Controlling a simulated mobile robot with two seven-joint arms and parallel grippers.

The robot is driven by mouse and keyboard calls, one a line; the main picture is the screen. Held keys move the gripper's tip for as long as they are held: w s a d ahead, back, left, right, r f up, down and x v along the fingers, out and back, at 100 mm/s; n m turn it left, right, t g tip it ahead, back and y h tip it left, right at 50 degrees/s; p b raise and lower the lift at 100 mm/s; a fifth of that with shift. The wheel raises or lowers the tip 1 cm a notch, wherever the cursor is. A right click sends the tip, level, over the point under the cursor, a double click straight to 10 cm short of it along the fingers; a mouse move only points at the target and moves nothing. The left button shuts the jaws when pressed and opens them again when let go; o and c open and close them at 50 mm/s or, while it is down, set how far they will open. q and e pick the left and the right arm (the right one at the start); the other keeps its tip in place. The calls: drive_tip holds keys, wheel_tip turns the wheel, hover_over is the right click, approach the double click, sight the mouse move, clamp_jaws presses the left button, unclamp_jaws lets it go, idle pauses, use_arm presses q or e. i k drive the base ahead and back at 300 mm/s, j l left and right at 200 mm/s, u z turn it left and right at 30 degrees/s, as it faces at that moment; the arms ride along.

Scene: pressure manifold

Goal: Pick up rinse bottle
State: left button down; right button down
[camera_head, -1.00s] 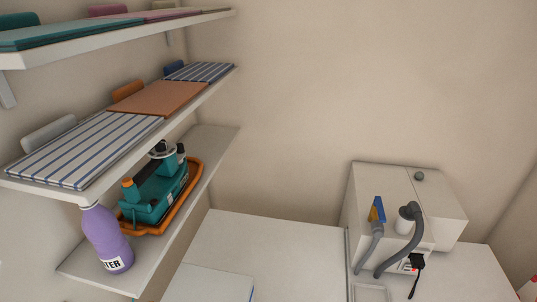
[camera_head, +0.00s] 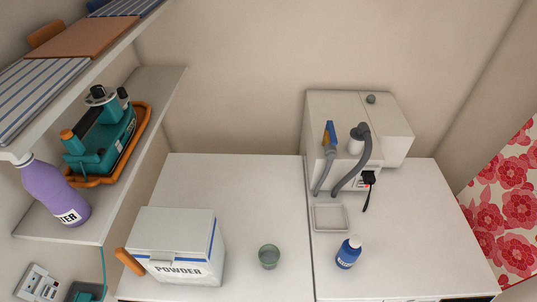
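A small blue bottle (camera_head: 346,257) with a white cap stands upright on the white counter, right of the middle of the head view. Its pale label is too small to read surely. A larger purple bottle (camera_head: 48,190) stands on the lowest left shelf, with a label whose visible letters end in "TER". Neither of my grippers shows in the head view.
A white "POWDER" box (camera_head: 174,240) and a green cup (camera_head: 269,256) stand on the counter (camera_head: 245,185) left of the blue bottle. A shallow tray (camera_head: 330,218) and a white machine with grey hoses (camera_head: 350,110) are behind it. A teal device (camera_head: 105,140) sits on the shelf.

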sight(347, 256)
drive_tip(key=k+l, duration=1.05)
drive_tip(key=l+z, duration=0.05)
